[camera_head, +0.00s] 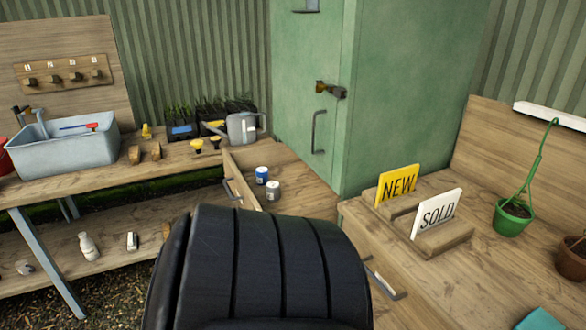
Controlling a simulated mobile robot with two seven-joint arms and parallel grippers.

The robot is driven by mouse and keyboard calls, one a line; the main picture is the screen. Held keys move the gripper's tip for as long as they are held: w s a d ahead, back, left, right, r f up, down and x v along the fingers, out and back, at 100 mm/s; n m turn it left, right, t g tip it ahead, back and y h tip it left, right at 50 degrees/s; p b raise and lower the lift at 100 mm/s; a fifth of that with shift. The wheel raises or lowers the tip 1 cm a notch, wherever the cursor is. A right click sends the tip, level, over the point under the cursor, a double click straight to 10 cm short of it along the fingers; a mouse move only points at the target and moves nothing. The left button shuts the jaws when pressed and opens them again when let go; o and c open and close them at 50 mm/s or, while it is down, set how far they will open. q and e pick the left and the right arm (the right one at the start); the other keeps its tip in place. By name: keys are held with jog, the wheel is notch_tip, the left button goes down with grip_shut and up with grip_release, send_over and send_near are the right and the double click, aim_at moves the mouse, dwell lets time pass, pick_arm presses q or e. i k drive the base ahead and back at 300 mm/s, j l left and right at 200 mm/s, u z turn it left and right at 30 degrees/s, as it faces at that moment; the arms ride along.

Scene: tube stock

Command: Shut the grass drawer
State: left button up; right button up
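A wooden drawer (236,172) with a grey handle is in the middle of the view, left of the green cabinet. It appears to be pulled out, with its front facing left. A blue-and-white tub (262,175) and a white tub (273,190) stand close together, apparently inside it. I see no grass label on it, so I cannot tell whether it is the grass drawer. Another grey handle (384,284) shows on the front of the right bench. The lower part of the drawer area is hidden by a dark shape in front. Neither gripper is in view.
The left bench holds a grey basin (62,150), a watering can (242,128) and seedling trays (212,113). A green cabinet (400,95) stands behind. The right bench carries a yellow NEW sign (397,185), a white SOLD sign (437,214) and a green pot (512,218).

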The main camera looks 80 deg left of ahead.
aim_at(303, 193)
jog(key=u, duration=1.25)
jog(key=k+j, duration=0.05)
